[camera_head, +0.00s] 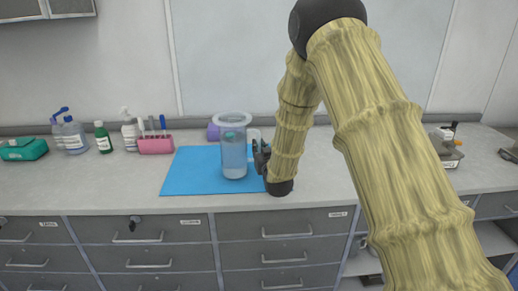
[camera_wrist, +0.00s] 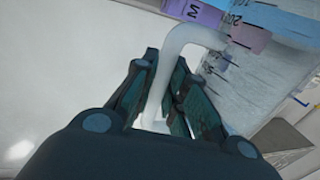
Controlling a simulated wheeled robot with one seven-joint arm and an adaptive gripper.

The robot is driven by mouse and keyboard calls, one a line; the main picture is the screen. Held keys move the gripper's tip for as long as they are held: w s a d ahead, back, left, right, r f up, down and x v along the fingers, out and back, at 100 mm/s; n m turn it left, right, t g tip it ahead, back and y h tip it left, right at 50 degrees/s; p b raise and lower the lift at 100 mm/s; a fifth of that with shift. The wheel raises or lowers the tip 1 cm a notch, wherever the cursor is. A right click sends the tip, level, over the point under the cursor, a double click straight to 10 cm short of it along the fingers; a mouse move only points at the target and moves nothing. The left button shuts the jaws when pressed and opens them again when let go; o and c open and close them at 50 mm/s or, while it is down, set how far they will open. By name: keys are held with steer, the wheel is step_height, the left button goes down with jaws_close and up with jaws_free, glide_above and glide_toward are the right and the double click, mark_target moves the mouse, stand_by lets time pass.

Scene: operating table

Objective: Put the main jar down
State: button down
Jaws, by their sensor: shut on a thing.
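The main jar (camera_head: 233,152) is a tall clear cylinder with a wide pale rim and bluish contents. In the head view it is upright over the blue mat (camera_head: 188,172); I cannot tell whether its base touches the mat. My gripper (camera_head: 262,156) is at its right side. In the wrist view my gripper (camera_wrist: 168,112) is shut on the jar's pale curved handle (camera_wrist: 165,70), which passes between the fingers. The fingers' contact with the handle is partly hidden.
A purple object (camera_head: 213,132) stands behind the jar. To the left are a pink rack (camera_head: 156,145), several bottles (camera_head: 73,136) and a green case (camera_head: 22,149). The counter (camera_head: 110,185) is bare in front of these.

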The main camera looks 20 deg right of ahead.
steer(key=shift+f, duration=0.15)
steer(key=c, duration=1.5)
jaws_free()
steer(key=shift+o, duration=0.2)
